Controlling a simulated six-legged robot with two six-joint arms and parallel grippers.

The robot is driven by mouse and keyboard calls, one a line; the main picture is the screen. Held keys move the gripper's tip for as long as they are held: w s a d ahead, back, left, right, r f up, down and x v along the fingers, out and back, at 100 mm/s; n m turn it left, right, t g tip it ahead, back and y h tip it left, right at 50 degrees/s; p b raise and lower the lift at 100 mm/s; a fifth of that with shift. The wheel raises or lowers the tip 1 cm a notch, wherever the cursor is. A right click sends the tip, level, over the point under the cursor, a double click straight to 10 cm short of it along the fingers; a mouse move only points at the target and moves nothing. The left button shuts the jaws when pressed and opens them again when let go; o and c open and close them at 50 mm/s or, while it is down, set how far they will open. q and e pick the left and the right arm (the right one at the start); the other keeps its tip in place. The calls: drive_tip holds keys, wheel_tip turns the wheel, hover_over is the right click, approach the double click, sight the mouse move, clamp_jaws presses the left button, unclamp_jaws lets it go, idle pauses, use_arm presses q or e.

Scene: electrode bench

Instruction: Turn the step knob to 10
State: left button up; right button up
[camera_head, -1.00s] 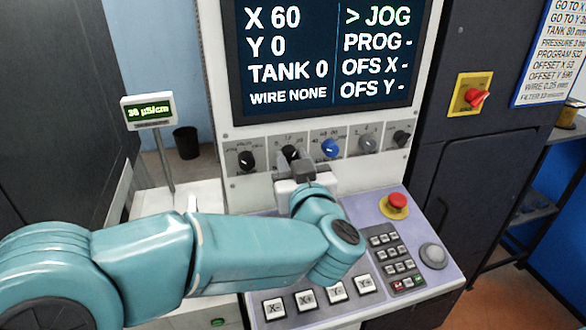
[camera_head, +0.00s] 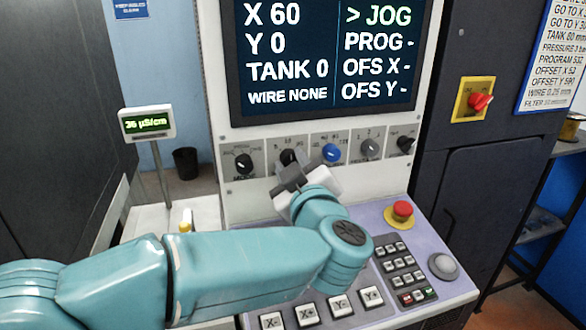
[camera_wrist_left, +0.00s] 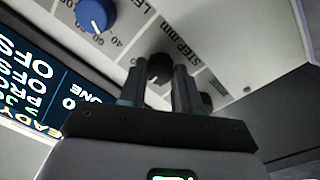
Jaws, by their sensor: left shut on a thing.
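The step knob (camera_head: 287,157) is a small dark knob, second from the left in the row under the screen. In the left wrist view the step knob (camera_wrist_left: 160,67) sits between the two fingers, beside the "STEP mm" lettering. My left gripper (camera_head: 290,172) reaches up to it from below and is shut on it, rolled to a slant. The left wrist view shows the gripper (camera_wrist_left: 159,85) with a finger on each side of the knob. The knob's pointer and part of its scale are hidden, so I cannot read its setting. My right gripper is not in view.
A blue knob (camera_head: 331,153) is just right of the step knob, and a black knob (camera_head: 243,163) is to its left. The screen (camera_head: 330,60) reads X 60, Y 0, JOG. A red stop button (camera_head: 402,210) and a keypad (camera_head: 399,267) are below right.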

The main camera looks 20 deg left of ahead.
use_arm(q)
drive_tip(key=shift+r, duration=0.1)
drive_tip(key=o, duration=1.1)
drive_tip(key=shift+c, duration=0.2)
drive_tip(key=shift+s+d, duration=0.1)
drive_tip(key=b+v, duration=0.2)
drive_tip(key=v, duration=1.4)
drive_tip(key=shift+s, duration=0.1)
